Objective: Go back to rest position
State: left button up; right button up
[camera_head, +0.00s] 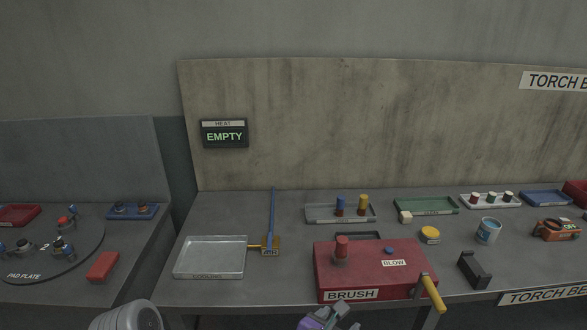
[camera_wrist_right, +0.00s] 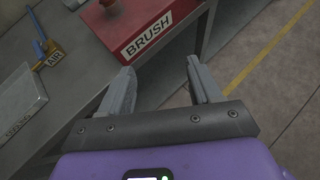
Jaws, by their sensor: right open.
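My right gripper shows in the right wrist view (camera_wrist_right: 160,68), its two grey fingers spread apart with nothing between them. It is over the front edge of the grey bench, in front of the red box labelled BRUSH (camera_wrist_right: 140,22). Part of this purple and grey gripper shows at the bottom of the head view (camera_head: 328,316). A grey rounded arm part of mine is at the bottom left of the head view. My left gripper is not in view.
The bench holds a COOLING tray (camera_head: 210,257), a blue-handled AIR tool (camera_head: 273,220), the red BRUSH box (camera_head: 365,270) with a yellow handle (camera_head: 432,293), a black holder (camera_head: 474,270) and a tin (camera_head: 488,230). A PAD PLATE turntable (camera_head: 35,262) stands left. Floor is clear in front.

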jog(key=s+a+f+m+g+y, duration=0.1)
jog(key=s+f+m+g+y, duration=0.25)
jog(key=f+m, duration=0.5)
jog(key=s+a+f+m+g+y, duration=0.1)
jog(key=s+f+m+g+y, duration=0.3)
jog(key=f, duration=0.8)
jog(key=s+a+f+m+g+y, duration=0.1)
jog(key=s+f+m+g+y, duration=0.3)
jog(key=f+m, duration=0.45)
jog(key=d+f+m+t, duration=0.2)
jog(key=d+f+m, duration=0.1)
jog(key=f+m, duration=0.6)
jog(key=shift+w+d+m+h, duration=0.35)
jog(key=shift+m+h, duration=0.1)
jog(key=shift+m, duration=0.45)
